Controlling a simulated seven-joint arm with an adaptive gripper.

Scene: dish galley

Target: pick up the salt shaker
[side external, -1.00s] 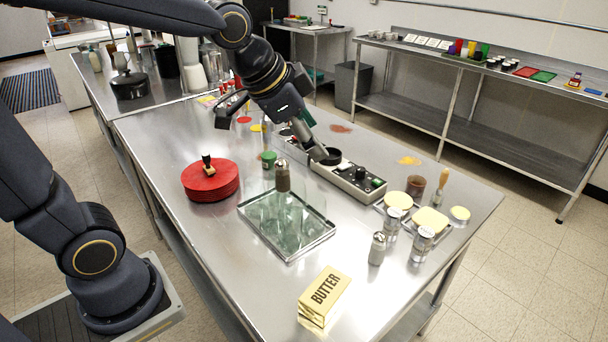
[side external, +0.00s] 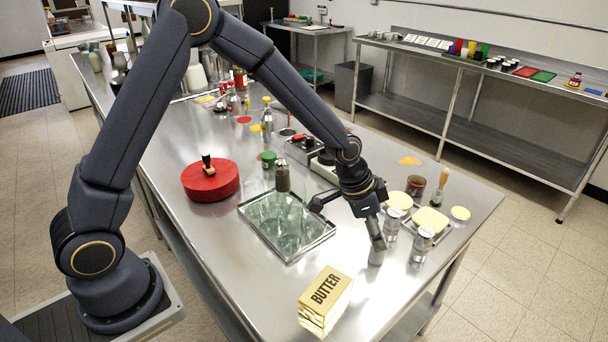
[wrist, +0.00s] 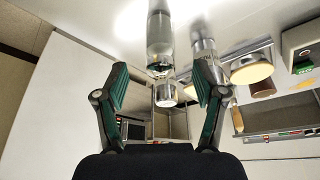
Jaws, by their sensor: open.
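A pale grey shaker with a metal cap, which I take as the salt shaker (side external: 376,258), stands upright on the steel table, right of the glass tray. My gripper (side external: 346,225) is low over this part of the table with its fingers spread wide. In the wrist view the shaker (wrist: 160,35) lies straight ahead, centred between the open fingertips of my gripper (wrist: 161,83). No grip on it shows; whether a finger touches it I cannot tell.
The butter box (side external: 325,300) is at the front. A glass tray (side external: 327,236) with green glasses and a brown-filled shaker (side external: 283,177) are to the left.

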